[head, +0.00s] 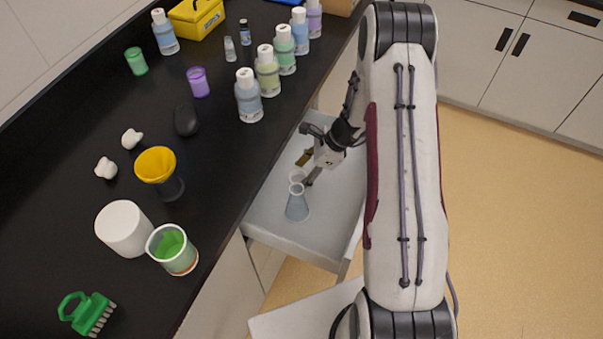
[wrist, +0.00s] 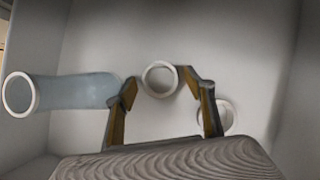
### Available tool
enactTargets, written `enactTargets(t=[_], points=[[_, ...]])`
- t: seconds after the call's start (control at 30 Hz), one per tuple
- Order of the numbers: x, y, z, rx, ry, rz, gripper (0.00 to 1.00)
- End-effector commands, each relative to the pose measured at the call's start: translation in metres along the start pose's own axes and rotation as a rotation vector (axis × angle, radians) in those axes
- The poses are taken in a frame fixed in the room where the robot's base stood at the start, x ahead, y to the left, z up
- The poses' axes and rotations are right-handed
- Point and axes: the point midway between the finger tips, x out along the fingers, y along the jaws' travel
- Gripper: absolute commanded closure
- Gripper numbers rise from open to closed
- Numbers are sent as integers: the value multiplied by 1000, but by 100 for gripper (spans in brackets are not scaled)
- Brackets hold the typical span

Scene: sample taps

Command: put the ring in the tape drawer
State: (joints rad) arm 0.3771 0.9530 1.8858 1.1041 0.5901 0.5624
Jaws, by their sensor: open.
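The open drawer (head: 337,222), pale grey inside, is beside the counter under my arm. My gripper (head: 307,168) points down into it with its fingers apart. In the wrist view, a white ring (wrist: 160,95) shows between the spread fingertips of my gripper (wrist: 167,86). I cannot tell whether a finger touches it or how far above the drawer floor it is. A second white ring (wrist: 228,121) is partly hidden behind the right finger.
The black counter (head: 60,215) holds several capped bottles (head: 248,98), a yellow-topped funnel piece (head: 156,165), a white cylinder (head: 123,230), a green-filled cup (head: 172,250) and a green brush (head: 88,313). The drawer walls stand close around my gripper. The floor (head: 510,220) at right is clear.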

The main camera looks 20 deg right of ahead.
Motion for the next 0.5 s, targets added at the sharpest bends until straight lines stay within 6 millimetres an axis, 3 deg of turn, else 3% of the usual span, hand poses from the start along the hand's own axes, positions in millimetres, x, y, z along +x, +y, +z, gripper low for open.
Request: enactTargets(t=[0.5], points=[[-60,0,0,1,0,-2,46]])
